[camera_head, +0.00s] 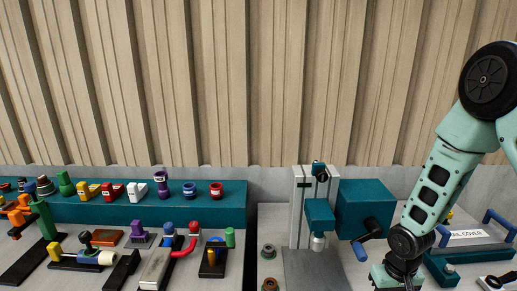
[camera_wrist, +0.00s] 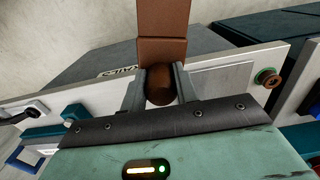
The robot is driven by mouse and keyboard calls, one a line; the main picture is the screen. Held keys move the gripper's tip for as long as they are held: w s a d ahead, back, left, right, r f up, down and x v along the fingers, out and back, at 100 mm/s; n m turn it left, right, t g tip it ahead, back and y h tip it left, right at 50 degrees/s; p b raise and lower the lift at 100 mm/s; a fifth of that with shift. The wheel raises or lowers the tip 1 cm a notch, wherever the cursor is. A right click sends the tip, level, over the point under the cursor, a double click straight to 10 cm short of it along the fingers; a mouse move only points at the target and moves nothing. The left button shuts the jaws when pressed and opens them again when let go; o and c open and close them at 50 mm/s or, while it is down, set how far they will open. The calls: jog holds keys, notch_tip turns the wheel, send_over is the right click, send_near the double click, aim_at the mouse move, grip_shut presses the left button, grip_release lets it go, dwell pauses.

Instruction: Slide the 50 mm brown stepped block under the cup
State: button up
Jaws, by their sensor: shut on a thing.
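My gripper (camera_wrist: 159,88) is shut on the brown stepped block (camera_wrist: 162,49) in the wrist view. A dark, rounded brown part of it sits between the fingers, and the blocky part stands out beyond the fingertips to the top edge. In the head view my wrist is at the bottom right; the fingers and block are out of that frame. A small silver cup-like piece (camera_head: 318,241) hangs under the teal head of a stand, above a grey plate (camera_head: 313,270). I take it for the cup. The wrist view does not clearly show it.
A teal box (camera_head: 365,209) with a blue-handled crank (camera_head: 361,250) stands between the stand and my arm. Small round pieces (camera_head: 268,251) lie left of the plate. Many coloured parts fill the left bench and teal shelf (camera_head: 120,211). A panel with blue handles (camera_head: 467,236) lies at right.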

notch_tip(320, 180, down, 9)
jog(key=b, duration=0.7)
